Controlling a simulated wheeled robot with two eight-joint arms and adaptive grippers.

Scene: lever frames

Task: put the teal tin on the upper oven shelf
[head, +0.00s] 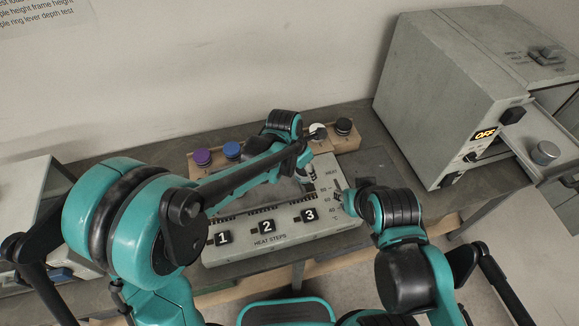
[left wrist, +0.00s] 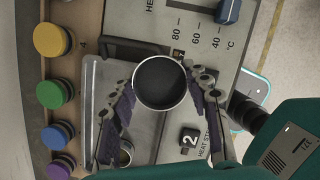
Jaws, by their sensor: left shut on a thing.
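My left gripper (head: 308,184) is above the grey console in the head view. In the left wrist view, my left gripper (left wrist: 160,95) is shut around a round, open-looking tin (left wrist: 160,82) with a dark inside and a pale rim. Its side colour is hidden, so I cannot tell if it is teal. The grey oven (head: 440,90) stands at the right, with a display reading OFF. Its shelves are not visible.
The console (head: 285,232) has buttons 1, 2 and 3. Behind it, a wooden rack (head: 200,174) holds several coloured knobs. A pale panel (head: 545,125) beside the oven bears a round metal piece (head: 545,152). A pale box (head: 30,190) stands at the left.

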